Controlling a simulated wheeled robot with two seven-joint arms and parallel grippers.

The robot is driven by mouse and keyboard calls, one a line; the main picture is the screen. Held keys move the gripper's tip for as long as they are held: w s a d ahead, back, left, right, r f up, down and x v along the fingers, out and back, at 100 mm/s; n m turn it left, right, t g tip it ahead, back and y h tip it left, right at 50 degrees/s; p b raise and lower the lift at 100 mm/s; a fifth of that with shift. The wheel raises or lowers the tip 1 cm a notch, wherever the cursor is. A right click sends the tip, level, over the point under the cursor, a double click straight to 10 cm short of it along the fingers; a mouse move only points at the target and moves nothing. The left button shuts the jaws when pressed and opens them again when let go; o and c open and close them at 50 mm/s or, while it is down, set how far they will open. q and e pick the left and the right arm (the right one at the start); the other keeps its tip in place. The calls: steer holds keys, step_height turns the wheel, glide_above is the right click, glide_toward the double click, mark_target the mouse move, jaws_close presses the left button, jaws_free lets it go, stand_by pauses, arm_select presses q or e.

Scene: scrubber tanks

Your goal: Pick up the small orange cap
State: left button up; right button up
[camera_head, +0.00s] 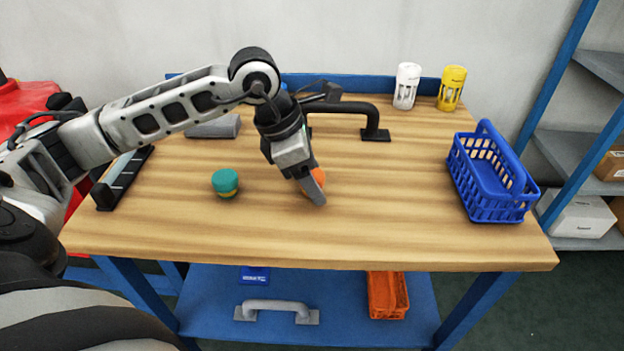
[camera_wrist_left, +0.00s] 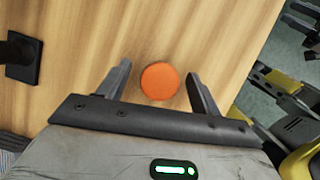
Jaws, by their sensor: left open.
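The small orange cap (camera_head: 319,176) is on the wooden tabletop, partly hidden behind my left gripper in the head view. My left gripper (camera_head: 314,193) points down at it. In the left wrist view, the cap shows as a round orange disc (camera_wrist_left: 159,81) between the two spread fingers of my left gripper (camera_wrist_left: 158,85). There is a gap on each side of the cap, and no finger clearly touches it. My right gripper is in neither view.
A blue basket (camera_head: 492,178) is at the right, white (camera_head: 407,86) and yellow (camera_head: 451,88) containers at the back. A black handle (camera_head: 372,118) stands behind my gripper. The table's front middle is clear.

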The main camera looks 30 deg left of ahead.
arm_select(q)
steer(key=shift+f, duration=0.15)
steer(key=c, duration=1.1)
steer(key=shift+o, duration=0.2)
